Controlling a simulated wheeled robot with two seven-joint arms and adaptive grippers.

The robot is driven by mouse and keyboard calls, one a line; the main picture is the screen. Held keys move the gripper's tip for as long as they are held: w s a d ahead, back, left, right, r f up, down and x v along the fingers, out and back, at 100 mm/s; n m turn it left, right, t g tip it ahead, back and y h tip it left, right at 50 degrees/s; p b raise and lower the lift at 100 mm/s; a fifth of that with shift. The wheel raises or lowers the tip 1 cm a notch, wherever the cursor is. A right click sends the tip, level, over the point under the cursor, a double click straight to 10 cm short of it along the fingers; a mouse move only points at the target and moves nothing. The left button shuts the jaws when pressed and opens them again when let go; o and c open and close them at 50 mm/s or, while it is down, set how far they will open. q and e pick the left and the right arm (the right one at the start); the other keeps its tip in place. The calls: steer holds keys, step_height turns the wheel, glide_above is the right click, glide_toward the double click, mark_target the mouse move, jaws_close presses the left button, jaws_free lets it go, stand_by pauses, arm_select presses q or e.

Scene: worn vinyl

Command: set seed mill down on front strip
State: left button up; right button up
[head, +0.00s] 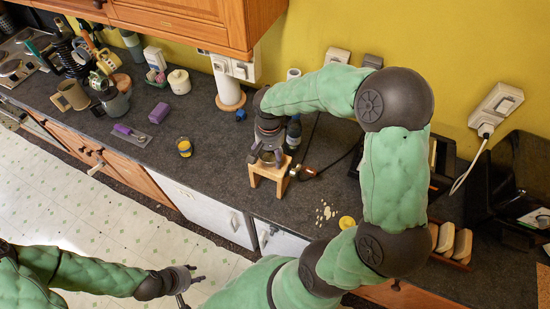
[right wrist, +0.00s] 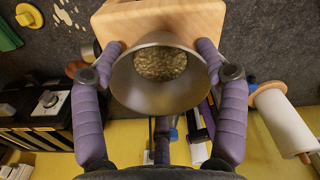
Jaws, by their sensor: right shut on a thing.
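The seed mill has a pale wooden body (head: 268,173) and a metal hopper. It is near the counter's front edge in the head view; I cannot tell whether its feet touch the counter. In the right wrist view its steel hopper (right wrist: 160,97) holds seeds, with the wooden body (right wrist: 145,20) beyond. My right gripper (head: 267,150) reaches down over the mill and is shut on it, purple fingers (right wrist: 160,62) on both sides of the hopper. The front strip of the dark counter (head: 222,188) runs along its edge. My left gripper (head: 196,277) is open and empty over the floor.
A yellow-topped jar (head: 184,147) and a purple-handled scraper (head: 131,134) are to the left, with bare counter between.

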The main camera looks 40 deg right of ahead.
mark_target(275, 159)
steer(key=shift+d+f, duration=0.95)
steer(key=shift+f, duration=1.7)
steer(key=o, duration=1.7)
steer(key=shift+f, duration=0.1)
step_height(275, 159, up, 12)
steer(key=shift+a, duration=0.1)
